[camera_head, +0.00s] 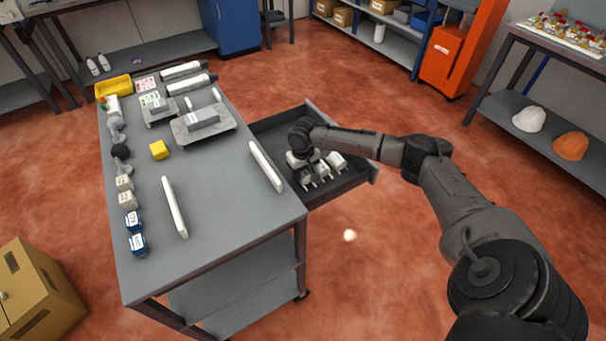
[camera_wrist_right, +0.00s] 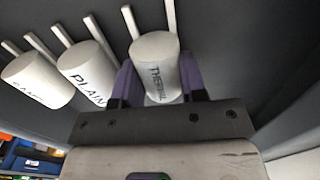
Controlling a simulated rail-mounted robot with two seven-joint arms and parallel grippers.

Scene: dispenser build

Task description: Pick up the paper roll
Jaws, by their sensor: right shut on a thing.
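My right gripper (camera_head: 298,160) reaches down into the drawer. In the right wrist view its purple fingers (camera_wrist_right: 160,85) are shut on the roll labelled THERMAL (camera_wrist_right: 157,62), one on each side. The roll labelled PLAIN (camera_wrist_right: 88,72) is just left of it, and a third roll (camera_wrist_right: 37,80) with a partly readable label is further left. In the head view the held roll is largely hidden by my gripper; another white roll (camera_head: 337,161) shows to the right. My left gripper is not in view.
The drawer (camera_head: 347,190) extends from the right side of the grey workbench (camera_head: 215,230).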

